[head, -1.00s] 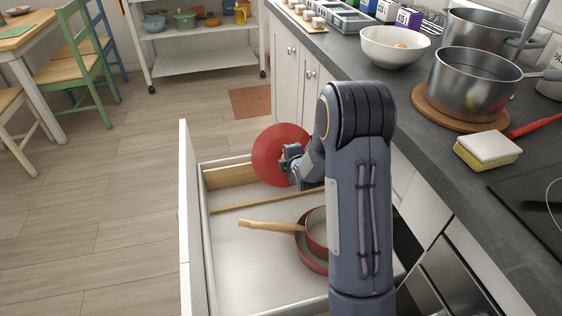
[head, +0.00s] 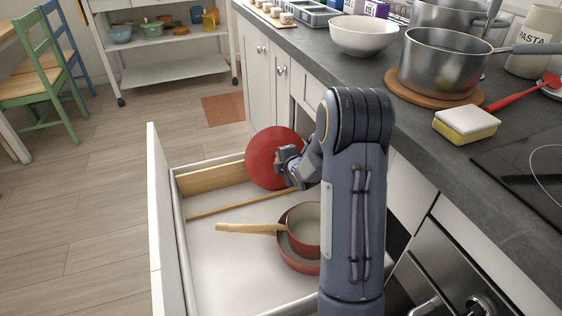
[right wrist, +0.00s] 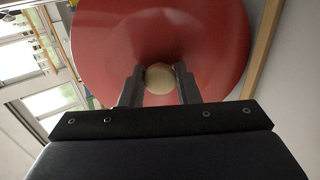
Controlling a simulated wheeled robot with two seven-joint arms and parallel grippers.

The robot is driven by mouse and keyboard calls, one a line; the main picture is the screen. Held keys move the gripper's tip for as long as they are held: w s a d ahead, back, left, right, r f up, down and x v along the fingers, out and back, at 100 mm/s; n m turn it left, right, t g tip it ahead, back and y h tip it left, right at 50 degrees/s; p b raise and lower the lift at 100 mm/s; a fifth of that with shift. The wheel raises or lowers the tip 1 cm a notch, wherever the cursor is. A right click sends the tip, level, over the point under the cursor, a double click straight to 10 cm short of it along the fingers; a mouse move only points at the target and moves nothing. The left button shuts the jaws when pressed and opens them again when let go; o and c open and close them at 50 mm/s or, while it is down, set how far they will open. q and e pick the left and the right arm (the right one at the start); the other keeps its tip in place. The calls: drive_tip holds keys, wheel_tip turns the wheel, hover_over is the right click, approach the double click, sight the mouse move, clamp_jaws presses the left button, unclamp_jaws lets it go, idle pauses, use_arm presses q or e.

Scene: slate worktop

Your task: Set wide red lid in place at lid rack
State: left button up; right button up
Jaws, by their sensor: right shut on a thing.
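The wide red lid (head: 268,160) is a round red disc with a pale round knob. It stands roughly upright at the far end of the open drawer (head: 220,265). My right gripper (head: 289,160) is shut on its knob; the right wrist view shows the knob (right wrist: 160,79) between the two fingers and the red lid face (right wrist: 205,30) beyond. In the drawer's far part are a wooden panel (head: 208,177) and a thin wooden rail (head: 225,208), which seem to form the lid rack. Whether the lid's lower edge touches anything is unclear. My left gripper is out of view.
A red pan (head: 291,258) and a smaller red pot (head: 306,230) with a wooden handle (head: 245,228) lie nested in the drawer. The slate worktop (head: 415,135) on the right bears a steel pot (head: 444,65), a white bowl (head: 362,36) and a sponge (head: 466,124).

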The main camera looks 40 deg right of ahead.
drive_tip(key=o, duration=1.2)
drive_tip(key=p+v, duration=0.2)
drive_tip(key=v, duration=0.5)
drive_tip(key=shift+s+a+r, duration=0.15)
drive_tip(key=shift+s, duration=0.2)
